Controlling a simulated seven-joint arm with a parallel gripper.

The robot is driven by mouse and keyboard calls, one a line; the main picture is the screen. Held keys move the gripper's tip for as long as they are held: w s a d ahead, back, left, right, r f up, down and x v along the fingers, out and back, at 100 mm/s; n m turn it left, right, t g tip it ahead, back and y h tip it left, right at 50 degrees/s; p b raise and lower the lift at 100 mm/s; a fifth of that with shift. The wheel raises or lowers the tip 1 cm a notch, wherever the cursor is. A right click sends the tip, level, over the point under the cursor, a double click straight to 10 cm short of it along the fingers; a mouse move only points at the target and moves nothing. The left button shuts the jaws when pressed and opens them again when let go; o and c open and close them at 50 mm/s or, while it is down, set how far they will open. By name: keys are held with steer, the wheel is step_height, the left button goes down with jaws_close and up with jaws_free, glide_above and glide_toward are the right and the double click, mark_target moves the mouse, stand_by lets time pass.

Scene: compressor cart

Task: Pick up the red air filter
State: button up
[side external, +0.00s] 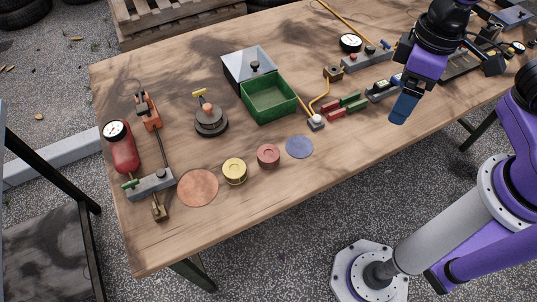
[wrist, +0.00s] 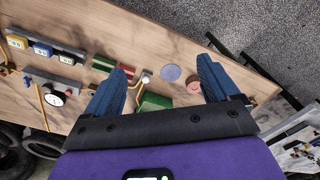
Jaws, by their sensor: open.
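The red air filter (side external: 268,155), a short round red can, stands on the wooden table between a yellow can and a flat blue disc. In the wrist view the red filter (wrist: 193,86) shows between the fingers, close beside the right-hand finger, which may cover part of it. My gripper (side external: 399,115) is up at the right, above the table's front right part, well apart from the filter. The wrist view shows my gripper (wrist: 163,65) with its two blue fingers spread wide and nothing held between them.
The yellow can (side external: 234,171) stands left of the filter, and the blue disc (side external: 299,147) lies to its right. A copper disc (side external: 197,187) lies further left. A green open box (side external: 268,112) stands behind. Red and green blocks (side external: 345,104) lie between the box and my gripper.

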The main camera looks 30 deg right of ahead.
steer(key=w+a+f+m, duration=0.2)
steer(key=w+a+m, duration=0.6)
steer(key=a, duration=0.4)
steer(key=m, duration=0.6)
glide_above(268, 153)
step_height(268, 153, down, 5)
step_height(268, 153, down, 17)
steer(key=shift+s+r, duration=0.1)
steer(key=c, duration=1.1)
